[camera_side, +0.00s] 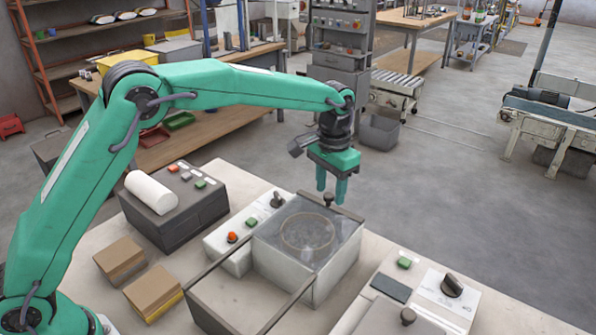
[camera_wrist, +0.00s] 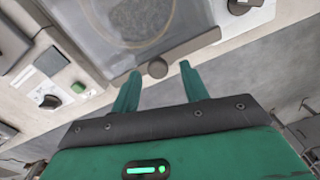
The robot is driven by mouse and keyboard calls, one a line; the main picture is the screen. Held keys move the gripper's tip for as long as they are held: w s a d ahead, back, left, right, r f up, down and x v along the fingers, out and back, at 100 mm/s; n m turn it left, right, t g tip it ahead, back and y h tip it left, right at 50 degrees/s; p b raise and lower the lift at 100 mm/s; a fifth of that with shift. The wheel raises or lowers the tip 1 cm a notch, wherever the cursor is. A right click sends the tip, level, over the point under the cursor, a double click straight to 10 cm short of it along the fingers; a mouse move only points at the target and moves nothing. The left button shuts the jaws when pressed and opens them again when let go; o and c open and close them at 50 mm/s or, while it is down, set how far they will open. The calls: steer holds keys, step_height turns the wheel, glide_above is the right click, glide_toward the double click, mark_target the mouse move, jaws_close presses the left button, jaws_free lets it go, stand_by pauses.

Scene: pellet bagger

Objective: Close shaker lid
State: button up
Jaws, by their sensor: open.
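The shaker is a white box (camera_side: 283,266) on the bench with a clear flat lid (camera_side: 308,228) over its top. A round ring shows through the lid, which also shows in the wrist view (camera_wrist: 95,25). A dark knob (camera_side: 328,199) stands on the bar at the lid's far edge. My gripper (camera_side: 331,193) is open and points down at this knob. In the wrist view, the knob (camera_wrist: 158,69) appears between the two green fingertips (camera_wrist: 160,67), with gaps on both sides. Nothing is held. I cannot tell whether the lid is fully shut.
Two dark rails (camera_side: 215,262) run from the shaker toward the front left. A switch panel (camera_side: 232,240) stands left of it, with a dark control box (camera_side: 175,210) beyond. Another panel with a dial (camera_side: 452,286) is at right. Brown blocks (camera_side: 120,258) lie at left.

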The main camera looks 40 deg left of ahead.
steer(key=shift+r, duration=0.1)
steer(key=shift+r, duration=3.8)
steer(key=s+a+r+n+t, duration=0.1)
steer(key=s+a+r, duration=0.3)
steer(key=s+a, duration=0.25)
steer(key=s+a+r+n+t, duration=0.1)
steer(key=s+a+r+t, duration=0.1)
steer(key=s+a+r, duration=0.45)
steer(key=s+a+f+t, duration=0.1)
steer(key=s+f, duration=0.3)
steer(key=s, duration=0.5)
steer(key=s+a+f+n+t, duration=0.1)
steer(key=s+a+f, duration=0.2)
steer(key=s, duration=0.7)
steer(key=shift+a+f+t, duration=0.25)
steer(key=shift+f+t, duration=0.05)
steer(key=shift+f, duration=0.4)
